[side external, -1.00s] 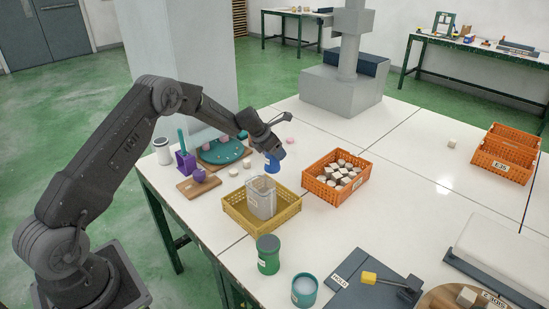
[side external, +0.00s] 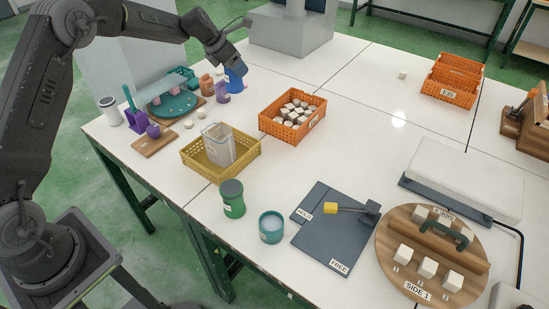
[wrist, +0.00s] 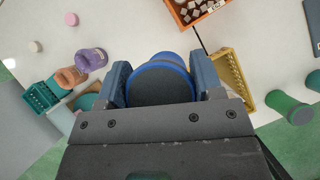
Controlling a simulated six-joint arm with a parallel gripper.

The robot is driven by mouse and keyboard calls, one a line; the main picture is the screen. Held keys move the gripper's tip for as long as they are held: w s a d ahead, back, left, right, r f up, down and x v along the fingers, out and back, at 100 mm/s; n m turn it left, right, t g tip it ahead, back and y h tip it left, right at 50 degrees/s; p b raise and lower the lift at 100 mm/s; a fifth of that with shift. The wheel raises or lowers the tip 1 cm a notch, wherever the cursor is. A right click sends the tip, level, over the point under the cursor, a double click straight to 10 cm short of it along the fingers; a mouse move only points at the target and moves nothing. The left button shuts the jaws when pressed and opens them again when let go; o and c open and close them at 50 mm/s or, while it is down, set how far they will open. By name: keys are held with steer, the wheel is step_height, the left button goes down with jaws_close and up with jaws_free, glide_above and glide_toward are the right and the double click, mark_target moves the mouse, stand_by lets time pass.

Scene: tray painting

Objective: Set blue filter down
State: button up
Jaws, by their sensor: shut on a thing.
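The blue filter (side external: 237,78) is a rounded cup-like piece at the far side of the white table. My gripper (side external: 226,58) is shut on it from above. In the wrist view the filter (wrist: 160,84) shows its dark round face and blue rim between my two fingers (wrist: 162,76). The filter is just right of a purple piece (side external: 222,93), with a peach piece (side external: 207,86) farther left. I cannot tell whether its base touches the table.
A teal round tray (side external: 172,104) and a small green crate (side external: 187,74) are left. An orange crate of blocks (side external: 268,125) and a yellow crate with a clear container (side external: 192,162) stand nearer. The table right of the filter is clear.

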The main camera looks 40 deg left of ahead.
steer(key=s+d+f+m+g+h, duration=0.1)
steer(key=s+d+f+m, duration=0.15)
steer(key=d, duration=0.45)
steer(key=s+d+f+m+g+h, duration=0.1)
steer(key=s+d+m+g+h, duration=0.2)
steer(key=d, duration=0.5)
steer(key=s+d+f+m, duration=0.2)
steer(key=d+m, duration=0.3)
steer(key=d, duration=0.2)
steer(key=shift+g, duration=0.3)
steer(key=shift+s+d+f, duration=0.15)
steer(key=shift+d+f, duration=0.1)
steer(key=shift+f, duration=1.5)
steer(key=shift+s+d+f, duration=0.1)
steer(key=shift+d+f, duration=0.1)
steer(key=shift+f, duration=1.6)
steer(key=shift+s+d+f, duration=0.15)
steer(key=shift+d+f, duration=0.1)
steer(key=shift+f, duration=1.5)
steer(key=shift+f, duration=0.1)
steer(key=o, duration=1)
steer(key=shift+f, duration=0.1)
